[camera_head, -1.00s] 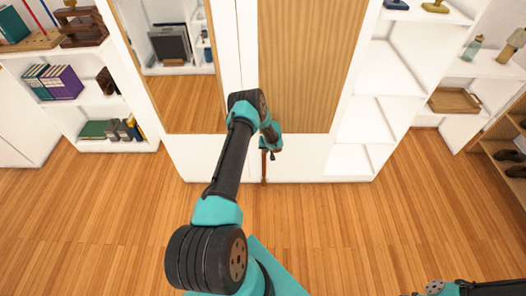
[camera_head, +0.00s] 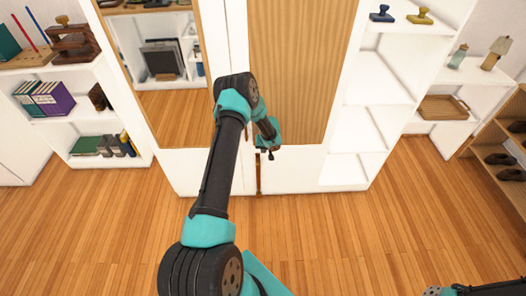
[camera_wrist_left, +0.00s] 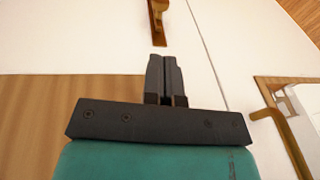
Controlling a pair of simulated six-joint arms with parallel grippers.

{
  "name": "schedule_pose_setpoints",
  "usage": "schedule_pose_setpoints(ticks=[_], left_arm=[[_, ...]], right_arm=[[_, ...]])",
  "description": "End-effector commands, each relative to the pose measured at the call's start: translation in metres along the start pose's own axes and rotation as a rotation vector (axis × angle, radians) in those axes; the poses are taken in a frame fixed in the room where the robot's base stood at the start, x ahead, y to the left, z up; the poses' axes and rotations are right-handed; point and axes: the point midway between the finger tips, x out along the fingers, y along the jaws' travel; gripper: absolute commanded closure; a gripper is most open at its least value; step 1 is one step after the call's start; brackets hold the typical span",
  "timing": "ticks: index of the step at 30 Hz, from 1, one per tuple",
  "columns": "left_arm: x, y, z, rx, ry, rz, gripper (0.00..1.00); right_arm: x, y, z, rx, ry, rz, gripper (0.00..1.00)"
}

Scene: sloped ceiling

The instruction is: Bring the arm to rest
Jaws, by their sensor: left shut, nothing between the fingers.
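My left arm, black and teal, reaches forward across the middle of the head view. Its gripper (camera_head: 267,152) is in front of the white wardrobe's doors, low near the seam between them. In the left wrist view the dark fingers (camera_wrist_left: 166,72) are together with nothing between them. A brown door handle (camera_wrist_left: 157,20) shows beyond the fingertips, apart from them in the picture. Another handle (camera_wrist_left: 287,135) is at the right of that view. Part of my right arm shows at the bottom right of the head view; its gripper is out of frame.
The white wardrobe (camera_head: 225,178) has a mirrored left door (camera_head: 165,110) and a wood-panelled right door (camera_head: 300,70). Shelves with books (camera_head: 50,98) stand at left. Open shelves with a wooden tray (camera_head: 443,107) stand at right. The wooden floor (camera_head: 350,235) in front is clear.

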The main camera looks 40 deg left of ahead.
Motion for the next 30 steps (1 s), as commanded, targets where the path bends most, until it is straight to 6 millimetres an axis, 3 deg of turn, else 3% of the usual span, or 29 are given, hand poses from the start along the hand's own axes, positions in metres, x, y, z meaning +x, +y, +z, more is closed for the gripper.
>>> schedule_pose_setpoints(ticks=[10, 14, 17, 20, 25, 30], left_arm=[[0.000, 0.001, 0.001, 0.003, -0.002, 0.003, 1.00], [-0.002, 0.012, 0.017, 0.034, -0.032, 0.034, 1.00], [-0.008, 0.031, 0.046, 0.089, -0.083, 0.091, 1.00], [-0.018, 0.055, 0.090, 0.166, -0.149, 0.176, 1.00], [-0.046, 0.092, 0.181, 0.301, -0.246, 0.342, 1.00], [-0.081, 0.107, 0.265, 0.411, -0.283, 0.476, 1.00]], right_arm=[[0.000, 0.000, 0.000, 0.000, 0.000, 0.000, 0.57], [0.000, 0.000, 0.000, 0.000, 0.000, 0.000, 0.57], [0.000, 0.000, 0.000, 0.000, 0.000, 0.000, 0.57], [0.000, 0.000, 0.000, 0.000, 0.000, 0.000, 0.57], [0.000, 0.000, 0.000, 0.000, 0.000, 0.000, 0.57], [0.000, 0.000, 0.000, 0.000, 0.000, 0.000, 0.57]])
